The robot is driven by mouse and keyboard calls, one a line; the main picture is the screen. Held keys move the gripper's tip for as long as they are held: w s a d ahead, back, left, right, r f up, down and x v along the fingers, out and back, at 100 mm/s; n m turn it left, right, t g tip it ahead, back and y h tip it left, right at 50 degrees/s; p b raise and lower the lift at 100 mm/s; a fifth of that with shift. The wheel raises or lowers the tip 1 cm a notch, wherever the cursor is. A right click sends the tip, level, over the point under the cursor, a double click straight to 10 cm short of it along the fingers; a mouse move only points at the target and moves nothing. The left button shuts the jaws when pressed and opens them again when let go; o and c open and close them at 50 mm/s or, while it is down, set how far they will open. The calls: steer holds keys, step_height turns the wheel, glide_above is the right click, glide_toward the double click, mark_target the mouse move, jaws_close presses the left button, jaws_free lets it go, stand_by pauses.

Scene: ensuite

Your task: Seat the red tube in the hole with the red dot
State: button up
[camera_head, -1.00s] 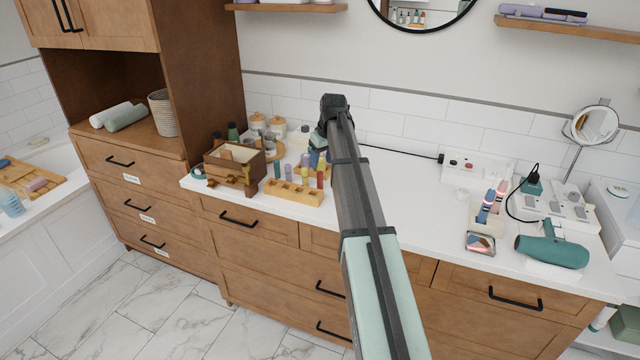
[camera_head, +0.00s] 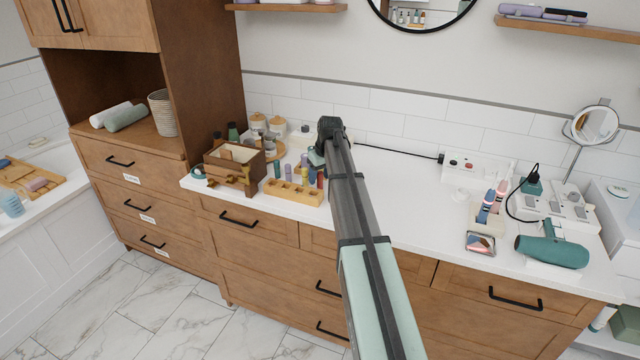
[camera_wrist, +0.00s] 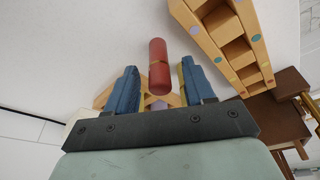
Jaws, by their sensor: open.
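The red tube (camera_wrist: 158,65) shows in the wrist view between the two blue fingers of my gripper (camera_wrist: 160,82), with a gap on each side. My gripper is open and holds nothing. In the head view the red tube (camera_head: 320,179) is upright beside the right end of the wooden block with holes (camera_head: 290,193). The block (camera_wrist: 232,48) also shows at the upper right of the wrist view, with square holes and coloured dots along its edges. My gripper (camera_head: 318,158) is partly hidden by my arm in the head view.
Purple, yellow and green tubes stand around the block. A wooden box (camera_head: 234,168) stands left of it, and jars stand behind.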

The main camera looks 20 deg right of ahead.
jaws_close()
stand_by(0.3)
